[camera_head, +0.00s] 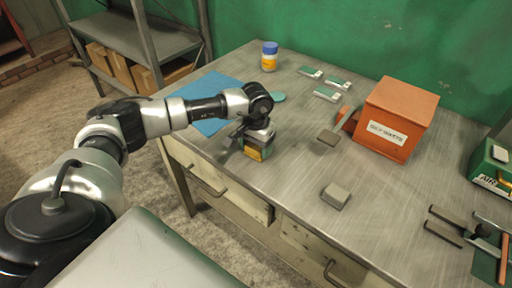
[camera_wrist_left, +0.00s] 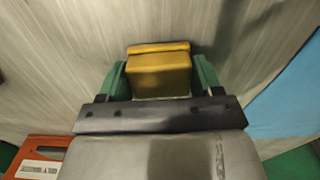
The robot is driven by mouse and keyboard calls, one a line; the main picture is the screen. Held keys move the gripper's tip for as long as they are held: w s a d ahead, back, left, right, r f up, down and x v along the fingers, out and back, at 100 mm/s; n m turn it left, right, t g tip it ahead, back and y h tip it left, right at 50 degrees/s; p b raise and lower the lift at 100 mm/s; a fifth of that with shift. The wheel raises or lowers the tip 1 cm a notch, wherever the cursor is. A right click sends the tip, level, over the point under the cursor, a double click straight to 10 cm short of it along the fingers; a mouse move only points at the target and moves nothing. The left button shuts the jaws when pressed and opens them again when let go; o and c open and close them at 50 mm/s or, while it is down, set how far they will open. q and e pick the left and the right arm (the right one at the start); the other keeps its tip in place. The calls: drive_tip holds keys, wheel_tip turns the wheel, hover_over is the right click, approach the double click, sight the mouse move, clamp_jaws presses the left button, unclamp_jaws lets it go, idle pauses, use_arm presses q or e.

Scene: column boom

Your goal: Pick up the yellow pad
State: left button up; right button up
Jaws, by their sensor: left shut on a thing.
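The yellow pad (camera_head: 253,154) is a small block near the front edge of the metal table, below my left gripper (camera_head: 257,145). In the left wrist view the yellow pad (camera_wrist_left: 160,72) sits between the two green fingers of the gripper (camera_wrist_left: 158,80), which is shut on it. A finger presses on each side. I cannot tell whether the pad touches the tabletop. My right gripper is not in view.
A blue mat (camera_head: 212,88) lies behind my left arm. An orange box (camera_head: 397,118) and a blue-capped jar (camera_head: 269,57) stand farther back. Dark tools (camera_head: 448,226) lie at the right. The front middle is mostly clear.

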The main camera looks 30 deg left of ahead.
use_arm(q)
drive_tip(key=r, duration=0.2)
drive_tip(key=d+r+b, duration=0.1)
drive_tip(key=r, duration=0.1)
drive_tip(key=shift+w+r, duration=0.15)
drive_tip(key=shift+w, duration=0.05)
drive_tip(key=w+d+r+b, duration=0.2)
drive_tip(key=d+r, duration=0.4)
drive_tip(key=d, duration=0.4)
drive_tip(key=shift+w+r, duration=0.3)
drive_tip(key=shift+w, duration=0.5)
